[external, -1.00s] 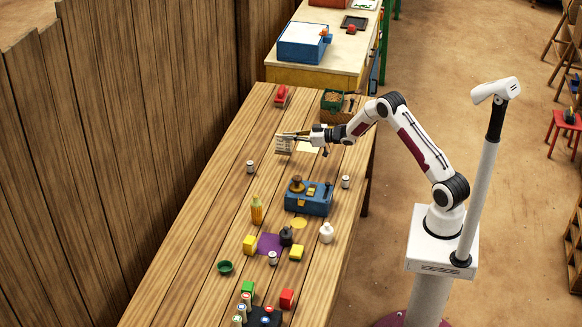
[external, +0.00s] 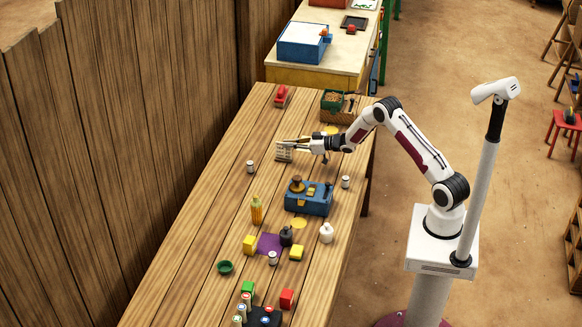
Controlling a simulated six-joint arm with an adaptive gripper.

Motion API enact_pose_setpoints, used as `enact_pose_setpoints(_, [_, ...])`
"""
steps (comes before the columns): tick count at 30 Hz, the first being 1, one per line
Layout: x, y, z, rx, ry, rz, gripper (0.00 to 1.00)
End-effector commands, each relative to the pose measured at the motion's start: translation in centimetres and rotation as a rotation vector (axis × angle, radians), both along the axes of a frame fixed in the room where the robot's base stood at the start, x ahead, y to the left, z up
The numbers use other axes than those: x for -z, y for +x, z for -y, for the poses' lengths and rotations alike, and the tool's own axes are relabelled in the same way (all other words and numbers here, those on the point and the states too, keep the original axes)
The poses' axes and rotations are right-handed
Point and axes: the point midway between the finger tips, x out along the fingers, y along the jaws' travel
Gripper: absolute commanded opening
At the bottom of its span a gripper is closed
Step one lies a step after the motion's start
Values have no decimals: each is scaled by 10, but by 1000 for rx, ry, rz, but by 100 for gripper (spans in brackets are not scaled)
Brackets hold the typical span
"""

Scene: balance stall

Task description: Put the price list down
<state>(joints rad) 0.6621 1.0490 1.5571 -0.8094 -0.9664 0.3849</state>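The price list (external: 284,155) is a small pale card with dark lines, in the external view at the far part of the wooden table, left of my gripper. My gripper (external: 290,144) points left, with its fingers at the card's upper edge, and appears shut on it. The card is low, close to the tabletop. I cannot tell whether its lower edge touches the wood. The fingertips are small and partly merge with the card.
A red object (external: 281,96) and a green-and-wood crate (external: 338,104) stand farther back. The table (external: 215,180) is bare to the left.

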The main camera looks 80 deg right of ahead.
Motion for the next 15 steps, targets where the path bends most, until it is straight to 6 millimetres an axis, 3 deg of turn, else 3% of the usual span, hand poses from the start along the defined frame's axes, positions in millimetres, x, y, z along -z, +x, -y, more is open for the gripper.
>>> enact_pose_setpoints(1, [1, 0, 0, 0, 0, 0, 7])
enact_pose_setpoints(3, [0, 0, 0, 0, 0, 0, 22])
enact_pose_setpoints(15, [-1, 0, 0, 0, 0, 0, 22])
